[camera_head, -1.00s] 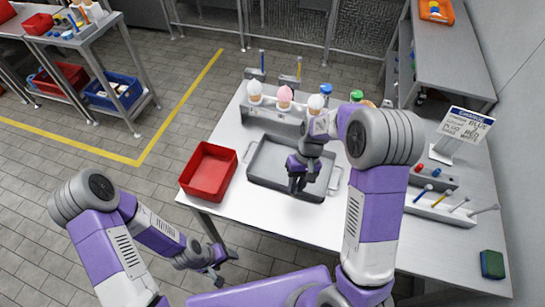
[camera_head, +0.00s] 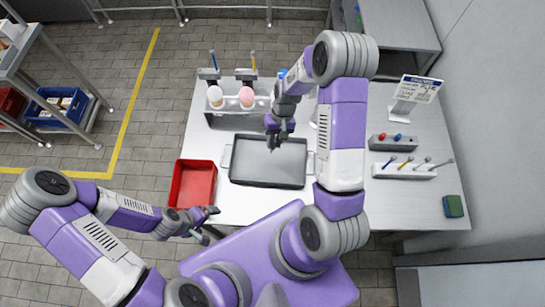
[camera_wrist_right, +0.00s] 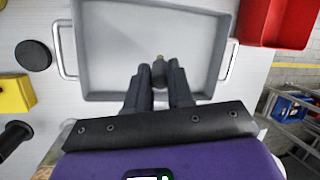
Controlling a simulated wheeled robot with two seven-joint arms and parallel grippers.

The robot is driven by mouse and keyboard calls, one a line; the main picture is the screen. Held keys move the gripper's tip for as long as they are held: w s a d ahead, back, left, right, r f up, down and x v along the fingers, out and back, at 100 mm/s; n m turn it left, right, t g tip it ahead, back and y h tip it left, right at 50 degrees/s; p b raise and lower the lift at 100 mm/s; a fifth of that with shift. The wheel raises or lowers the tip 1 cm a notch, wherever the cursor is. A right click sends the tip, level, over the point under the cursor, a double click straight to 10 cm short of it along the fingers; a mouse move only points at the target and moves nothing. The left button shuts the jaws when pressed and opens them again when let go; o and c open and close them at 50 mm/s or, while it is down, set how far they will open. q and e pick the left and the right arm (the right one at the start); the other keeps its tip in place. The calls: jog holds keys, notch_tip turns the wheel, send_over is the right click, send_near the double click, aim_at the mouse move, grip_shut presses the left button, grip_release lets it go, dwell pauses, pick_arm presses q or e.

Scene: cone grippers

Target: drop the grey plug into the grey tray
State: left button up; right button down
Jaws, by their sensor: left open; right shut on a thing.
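The grey tray (camera_head: 245,176) lies on the table, open side up, with a handle at each end. It also shows in the right wrist view (camera_wrist_right: 112,45), with a bare floor. My right gripper (camera_head: 274,145) is over the tray. In the right wrist view the right gripper (camera_wrist_right: 159,72) is shut on the grey plug (camera_wrist_right: 158,70), a small dark piece with a brownish tip. The fingers hide part of the plug. Its height above the tray floor is hard to tell. My left gripper (camera_head: 211,226) is open and empty, near the table's front left edge by the red bin.
The red bin (camera_head: 192,185) stands left of the tray. Behind is a rack with a pink-topped cone (camera_head: 246,97). At right are a grey block with buttons (camera_head: 392,142), a tool holder (camera_head: 404,171), a sign (camera_head: 417,89) and a green sponge (camera_head: 453,206).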

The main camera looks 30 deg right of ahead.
notch_tip(320, 180, down, 5)
jog(key=b, duration=0.3)
jog(key=shift+f, duration=0.15)
jog(key=c, duration=0.9)
grip_release()
jog(key=v, duration=0.7)
jog(key=shift+r, duration=0.3)
